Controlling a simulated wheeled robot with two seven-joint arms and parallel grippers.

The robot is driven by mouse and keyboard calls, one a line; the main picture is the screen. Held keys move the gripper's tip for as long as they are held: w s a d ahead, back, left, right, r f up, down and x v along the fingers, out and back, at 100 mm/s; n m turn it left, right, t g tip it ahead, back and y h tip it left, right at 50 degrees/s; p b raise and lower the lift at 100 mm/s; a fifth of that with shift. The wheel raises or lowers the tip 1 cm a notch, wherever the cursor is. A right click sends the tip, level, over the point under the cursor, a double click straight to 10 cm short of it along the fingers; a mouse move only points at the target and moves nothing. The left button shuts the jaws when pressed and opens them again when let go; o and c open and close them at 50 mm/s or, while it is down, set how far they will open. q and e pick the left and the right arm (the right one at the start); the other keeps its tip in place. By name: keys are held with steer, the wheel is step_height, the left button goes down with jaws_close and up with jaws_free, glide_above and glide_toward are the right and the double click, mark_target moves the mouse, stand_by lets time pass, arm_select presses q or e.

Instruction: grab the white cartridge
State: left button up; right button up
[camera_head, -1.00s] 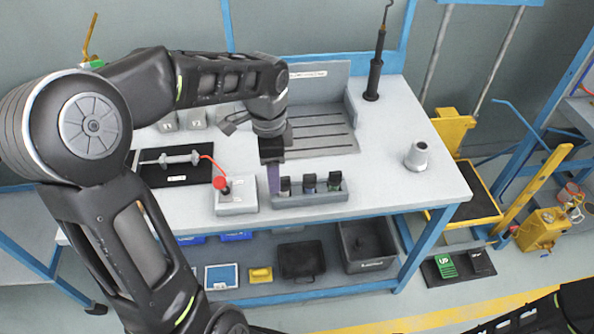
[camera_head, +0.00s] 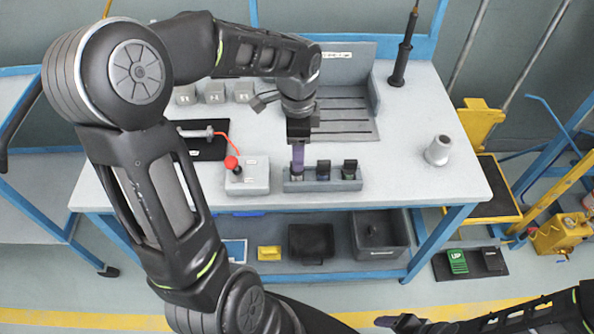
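A grey holder block (camera_head: 304,187) near the front of the bench holds three cartridges in a row. The leftmost cartridge (camera_head: 297,178) has a pale, whitish part just showing below my fingers; its top is hidden.
Left of the holder is a grey box (camera_head: 247,178) with a red knob. A black mat (camera_head: 207,149) with a metal part lies behind it. A grey cone (camera_head: 438,150) stands at right, with clear bench around it. A dark upright tool (camera_head: 402,55) stands at back right.

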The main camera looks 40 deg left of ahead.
arm_select(q)
steer(key=shift+a+f+p, duration=0.1)
steer(key=shift+f+p, duration=0.45)
steer(key=shift+f, duration=2.05)
jaws_close()
